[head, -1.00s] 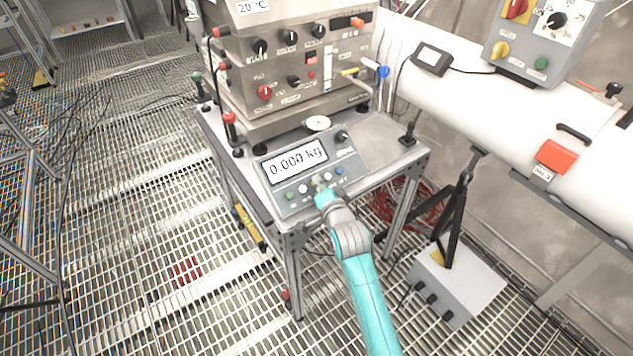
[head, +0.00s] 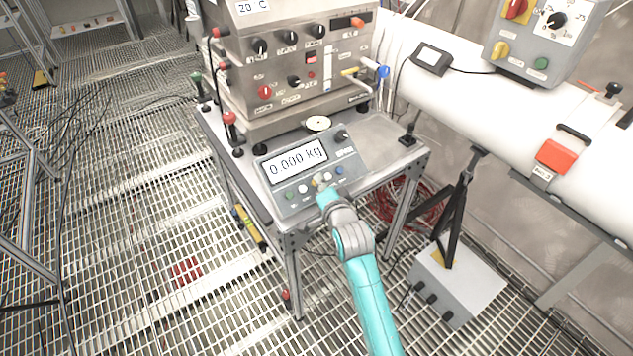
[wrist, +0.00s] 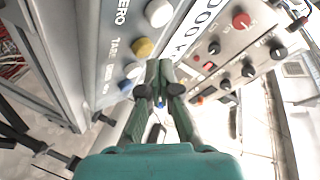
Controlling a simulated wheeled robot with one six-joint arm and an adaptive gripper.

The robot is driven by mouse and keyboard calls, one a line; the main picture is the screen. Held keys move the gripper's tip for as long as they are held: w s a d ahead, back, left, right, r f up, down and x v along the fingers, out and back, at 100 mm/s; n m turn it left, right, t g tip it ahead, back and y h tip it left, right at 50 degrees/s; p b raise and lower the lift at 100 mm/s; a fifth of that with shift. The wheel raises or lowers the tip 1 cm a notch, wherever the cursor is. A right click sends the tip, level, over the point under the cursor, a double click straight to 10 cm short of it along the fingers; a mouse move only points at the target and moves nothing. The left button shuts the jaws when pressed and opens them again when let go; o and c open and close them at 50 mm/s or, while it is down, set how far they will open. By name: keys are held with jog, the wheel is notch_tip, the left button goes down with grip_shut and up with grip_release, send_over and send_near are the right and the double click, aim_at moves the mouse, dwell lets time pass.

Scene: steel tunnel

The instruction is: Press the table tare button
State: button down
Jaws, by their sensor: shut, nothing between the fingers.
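The table scale's grey panel (head: 352,179) has a display (head: 297,161) reading 0.000 kg and a row of coloured buttons below it. In the wrist view, the yellow button (wrist: 142,47) sits beside the printed word TARE. A white button (wrist: 158,12) is beside ZERO. Another white button (wrist: 133,70) and a blue one (wrist: 125,86) are on the other side of the yellow one. My gripper (wrist: 160,66) is shut and empty, its fingertips close to the yellow button and the lower white one. I cannot tell whether they touch the panel. In the head view, my gripper (head: 321,187) is at the panel's front edge.
A steel instrument box (head: 290,75) with knobs stands behind the scale on the metal table (head: 385,140). A red-topped post (head: 230,125) is left of the panel. A white pipe (head: 490,105) runs along the right. A grey box (head: 455,285) is on the grating floor.

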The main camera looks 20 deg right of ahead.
jog(key=s+r, duration=0.2)
jog(key=r, duration=0.1)
jog(key=s+d+r, duration=0.1)
jog(key=shift+r, duration=0.25)
dwell(0.8)
jog(key=s+f+n, duration=0.3)
jog(key=s+f, duration=0.3)
jog(key=s, duration=0.6)
jog(key=s+f+n, duration=0.2)
jog(key=s+f, duration=0.4)
jog(key=s, duration=0.7)
jog(key=s+r+n, duration=0.3)
jog(key=s, duration=1)
jog(key=s+r+n+g, duration=0.1)
jog(key=s+r+n, duration=0.2)
jog(key=s, duration=1)
jog(key=shift+s+a+r+n, duration=0.15)
jog(key=shift+s+a+n, duration=0.1)
jog(key=shift+a+n, duration=0.05)
